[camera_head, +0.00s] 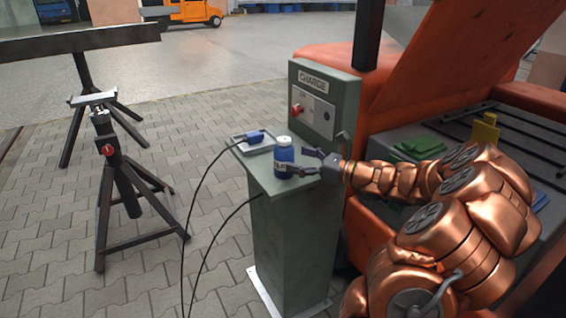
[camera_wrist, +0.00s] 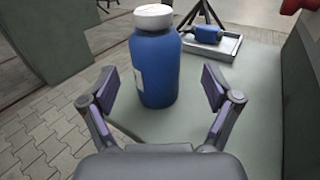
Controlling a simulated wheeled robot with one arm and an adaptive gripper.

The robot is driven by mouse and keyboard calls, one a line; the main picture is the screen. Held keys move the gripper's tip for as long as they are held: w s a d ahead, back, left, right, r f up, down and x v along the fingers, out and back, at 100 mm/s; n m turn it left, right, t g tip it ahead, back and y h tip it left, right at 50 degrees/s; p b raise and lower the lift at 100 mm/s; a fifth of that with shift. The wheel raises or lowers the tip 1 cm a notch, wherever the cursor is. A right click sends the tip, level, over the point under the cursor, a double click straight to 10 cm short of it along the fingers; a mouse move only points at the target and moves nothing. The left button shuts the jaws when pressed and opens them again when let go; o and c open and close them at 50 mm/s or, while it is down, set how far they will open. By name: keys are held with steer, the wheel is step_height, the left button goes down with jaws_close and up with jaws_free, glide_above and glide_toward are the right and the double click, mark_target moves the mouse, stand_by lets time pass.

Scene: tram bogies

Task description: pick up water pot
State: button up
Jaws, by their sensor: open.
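A blue bottle-like pot with a white cap, likely the water pot (camera_head: 284,158), stands upright on the small green shelf (camera_head: 262,178) of the charging post. In the wrist view the blue pot (camera_wrist: 155,70) stands just beyond the fingertips, between the two finger lines, with a white label on its left side. My gripper (camera_head: 294,162) reaches in from the right at the pot's height. In the wrist view my gripper (camera_wrist: 159,90) is open and empty, one finger on each side of the pot's front. I cannot tell whether a finger touches it.
A grey tray (camera_head: 256,147) with a blue cabled plug (camera_head: 255,136) lies behind the pot. The green CHARGE panel (camera_head: 312,103) rises close behind the shelf. An orange machine (camera_head: 330,62) stands at the right. Black stands (camera_head: 118,165) are on the paving at left.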

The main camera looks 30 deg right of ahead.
mark_target(293, 158)
steer(key=shift+a+b+x, duration=0.25)
steer(key=shift+b+x, duration=0.2)
steer(key=shift+x, duration=1.85)
steer(key=shift+s, duration=0.15)
steer(key=shift+c, duration=0.2)
steer(key=c, duration=1.3)
steer(key=shift+r, duration=0.1)
